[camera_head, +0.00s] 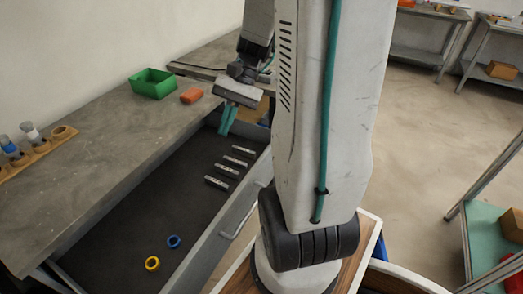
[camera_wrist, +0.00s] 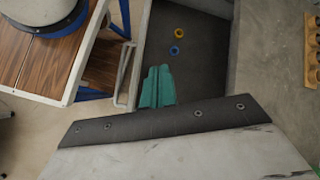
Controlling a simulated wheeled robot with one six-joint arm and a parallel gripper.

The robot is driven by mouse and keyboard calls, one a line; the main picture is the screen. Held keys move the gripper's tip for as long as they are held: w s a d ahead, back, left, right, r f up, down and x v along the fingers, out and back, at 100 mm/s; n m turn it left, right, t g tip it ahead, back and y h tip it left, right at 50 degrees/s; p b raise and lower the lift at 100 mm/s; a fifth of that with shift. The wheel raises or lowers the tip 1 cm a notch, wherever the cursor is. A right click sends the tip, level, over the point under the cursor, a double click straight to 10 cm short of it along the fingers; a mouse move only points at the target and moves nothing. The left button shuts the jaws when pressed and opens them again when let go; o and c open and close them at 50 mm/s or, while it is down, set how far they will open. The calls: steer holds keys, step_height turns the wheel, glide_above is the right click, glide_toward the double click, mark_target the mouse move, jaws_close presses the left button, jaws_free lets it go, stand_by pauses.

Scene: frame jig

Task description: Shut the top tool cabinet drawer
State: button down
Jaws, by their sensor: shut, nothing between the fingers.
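The top tool cabinet drawer (camera_head: 222,229) stands pulled out from under the grey worktop in the head view. Its dark floor holds several metal pieces, a yellow ring (camera_head: 152,263) and a blue ring (camera_head: 174,241). A bar handle (camera_head: 241,221) is on its front face. My gripper (camera_head: 227,121) points down with teal fingers over the far end of the drawer; its fingers are shut and empty. In the wrist view, the fingers (camera_wrist: 157,88) show near the drawer's front wall, and the handle (camera_wrist: 124,74) lies just left of them. Contact with the drawer cannot be told.
My arm hides part of the drawer front. Open floor (camera_head: 415,150) lies to the right, with shelves beyond.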

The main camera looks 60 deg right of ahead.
steer(key=s+d+f+m+t+y, duration=0.35)
steer(key=d+f+m+t, duration=0.6)
steer(key=d+f, duration=0.55)
steer(key=s+d+f+m+t+h, duration=0.4)
steer(key=s+d+f+m+h, duration=0.1)
steer(key=s+f+m, duration=0.25)
steer(key=s+d+f+m+t+h, duration=0.4)
steer(key=s+d+f+m+t, duration=0.15)
steer(key=f, duration=0.35)
steer(key=w+a, duration=0.1)
steer(key=w, duration=1.1)
steer(key=shift+w+a+r+m+g, duration=0.15)
steer(key=shift+a+m+g, duration=0.2)
steer(key=shift+g, duration=0.05)
